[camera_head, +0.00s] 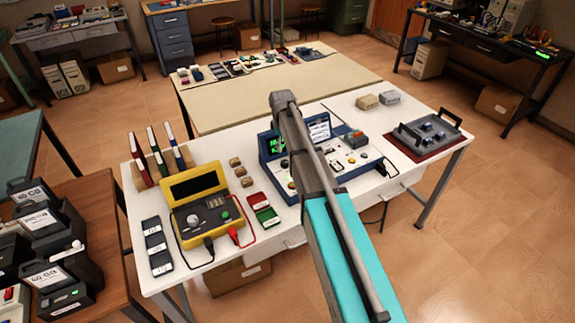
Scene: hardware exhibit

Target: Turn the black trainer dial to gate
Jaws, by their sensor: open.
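A blue trainer console (268,146) with a green-lit screen stands on the white table, right of its middle. Its sloping panel carries small knobs and buttons, partly hidden behind my arm. A small dark round knob (284,163) shows at the left of the panel, just left of my arm. I cannot tell if it is the black dial, and its setting and any gate label are too small to read. My grey and turquoise arm reaches up across the console from the lower right. My gripper does not show; the arm's end is hidden or out of sight.
The white table (285,236) also bears a yellow instrument case (216,186) with leads, red and green blocks, upright binders and a grey tray (408,145) on a red mat. A beige table (262,100) stands behind. Open floor lies at the right.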

